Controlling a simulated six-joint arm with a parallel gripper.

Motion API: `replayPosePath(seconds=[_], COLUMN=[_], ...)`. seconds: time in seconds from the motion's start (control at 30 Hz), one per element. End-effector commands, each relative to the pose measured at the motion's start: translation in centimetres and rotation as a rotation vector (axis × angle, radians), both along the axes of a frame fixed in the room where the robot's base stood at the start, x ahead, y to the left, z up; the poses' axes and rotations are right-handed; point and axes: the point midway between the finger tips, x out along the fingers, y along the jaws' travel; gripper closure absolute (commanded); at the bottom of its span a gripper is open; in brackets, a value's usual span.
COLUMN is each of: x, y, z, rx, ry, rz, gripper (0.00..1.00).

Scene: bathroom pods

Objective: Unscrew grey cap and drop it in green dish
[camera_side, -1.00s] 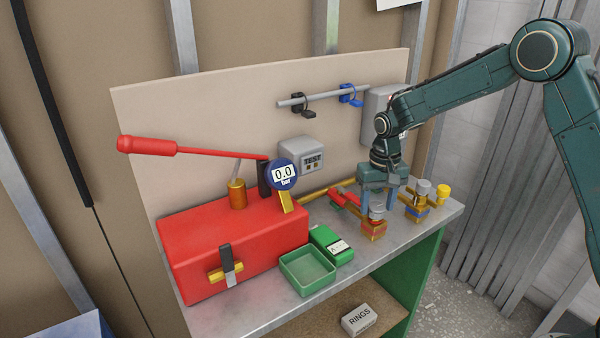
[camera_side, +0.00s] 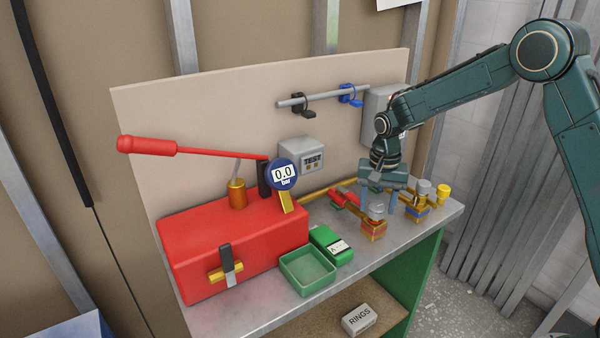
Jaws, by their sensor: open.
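A grey cap (camera_side: 377,211) sits on a brass fitting (camera_side: 374,232) with red and blue marks near the bench's front edge. A second grey cap (camera_side: 424,187) sits on another brass fitting (camera_side: 417,212) further right. My gripper (camera_side: 379,206) points down at the nearer cap, its bluish fingers apart, one on the left and the other on the right just behind or above the cap. I cannot tell whether the fingers touch it. The green dish (camera_side: 307,286) stands at the bench's front edge to the left, empty.
A red pump box (camera_side: 200,255) with a long red handle (camera_side: 146,146) and a round gauge (camera_side: 284,174) reading 0.0 fills the left. A green box (camera_side: 331,244) lies between dish and fittings. A red-handled valve (camera_side: 343,197) and brass pipe are behind. A yellow cap (camera_side: 444,192) is at right.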

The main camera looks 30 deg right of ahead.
Motion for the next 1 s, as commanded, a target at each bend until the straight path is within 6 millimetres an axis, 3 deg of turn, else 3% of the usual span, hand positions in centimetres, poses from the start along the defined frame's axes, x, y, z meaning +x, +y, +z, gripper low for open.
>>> replayPosePath(seconds=[0.2,0.57,1.0], x=[0.00,0.00,0.00], y=[0.00,0.00,0.00], z=[0.00,0.00,0.00], rx=[0.000,0.000,0.000], ry=[0.000,0.000,0.000], rz=[-0.134,-0.190,-0.448], gripper=[0.48,0.48,0.48])
